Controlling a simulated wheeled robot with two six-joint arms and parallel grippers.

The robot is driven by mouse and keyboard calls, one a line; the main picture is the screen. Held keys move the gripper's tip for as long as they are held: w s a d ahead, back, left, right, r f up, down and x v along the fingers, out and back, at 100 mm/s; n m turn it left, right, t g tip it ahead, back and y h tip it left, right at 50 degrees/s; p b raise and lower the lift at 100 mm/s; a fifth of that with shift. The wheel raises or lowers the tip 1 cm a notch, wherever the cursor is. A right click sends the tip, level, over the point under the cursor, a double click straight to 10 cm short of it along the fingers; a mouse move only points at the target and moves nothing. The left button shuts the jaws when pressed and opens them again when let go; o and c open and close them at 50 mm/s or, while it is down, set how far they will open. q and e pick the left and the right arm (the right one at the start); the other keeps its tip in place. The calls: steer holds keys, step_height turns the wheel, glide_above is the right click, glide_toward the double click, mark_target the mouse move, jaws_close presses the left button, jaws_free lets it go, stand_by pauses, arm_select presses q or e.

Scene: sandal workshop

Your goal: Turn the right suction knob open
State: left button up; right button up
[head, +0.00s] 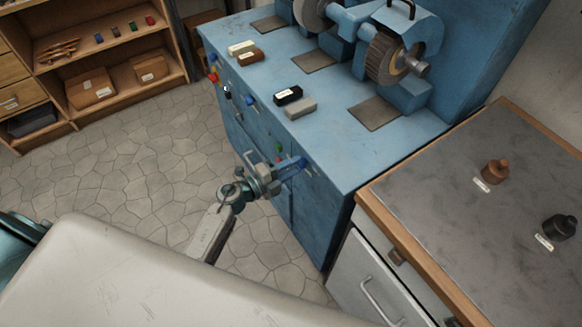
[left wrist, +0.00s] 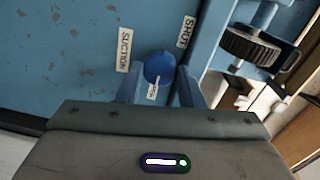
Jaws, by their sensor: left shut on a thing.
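The right suction knob (left wrist: 159,67) is a round blue knob on the front of the blue machine. In the left wrist view it sits between the two fingers of my left gripper (left wrist: 158,88), which is shut on it. A small white tag lies across the knob's lower part. A "SUCTION" label (left wrist: 124,50) is left of the knob and a "SHUT" label (left wrist: 186,32) is above right. In the head view my left gripper (head: 290,168) reaches the machine's front near its right end, largely hiding the knob. My right gripper is not in view.
The blue machine (head: 345,150) carries grinding wheels (head: 388,60) and small blocks on top. Another blue knob (head: 251,99) and a green button (head: 279,148) are on its front. A grey-topped cabinet (head: 440,200) stands close on the right. Stone floor (head: 130,150) is clear at left.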

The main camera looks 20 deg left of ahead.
arm_select(q)
steer(key=o, duration=1)
steer(key=shift+c, duration=0.2)
steer(key=b+v, duration=0.2)
steer(key=v, duration=0.8)
steer(key=shift+s+a+b, duration=0.25)
steer(key=shift+s+b, duration=0.05)
steer(key=shift+b, duration=0.1)
